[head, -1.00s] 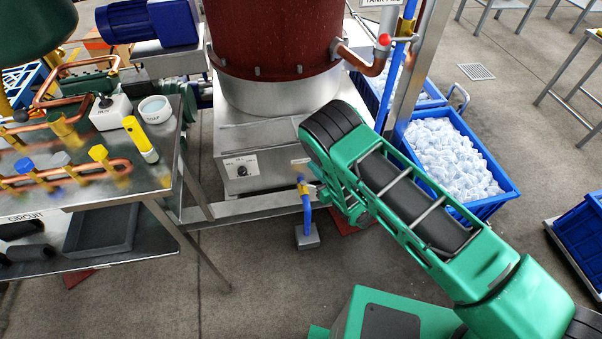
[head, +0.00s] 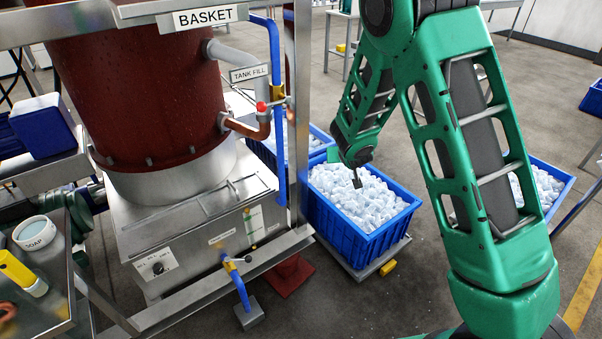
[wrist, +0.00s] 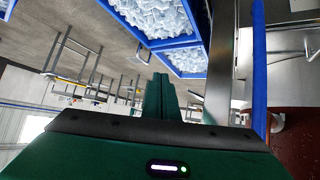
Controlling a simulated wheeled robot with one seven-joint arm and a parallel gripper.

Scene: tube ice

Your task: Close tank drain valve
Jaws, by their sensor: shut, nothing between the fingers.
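The tank drain valve (head: 232,265) is a small yellow fitting low on the front of the steel tank base (head: 185,245). A small blue part shows beside it, but I cannot tell the handle's exact position. A blue hose (head: 242,292) runs down from it to a grey block on the floor. My gripper (head: 357,181) is shut and empty in the head view, pointing down over the ice crate, to the right of the valve and apart from it. In the wrist view my gripper (wrist: 160,95) points toward open floor and crates; the drain valve is not seen there.
A blue crate (head: 374,245) of ice stands on a low trolley right of the tank. A steel post (head: 297,120) and blue pipe rise between crate and tank. The red-knobbed tank fill valve (head: 262,106) sits above. Floor in front of the drain valve looks clear.

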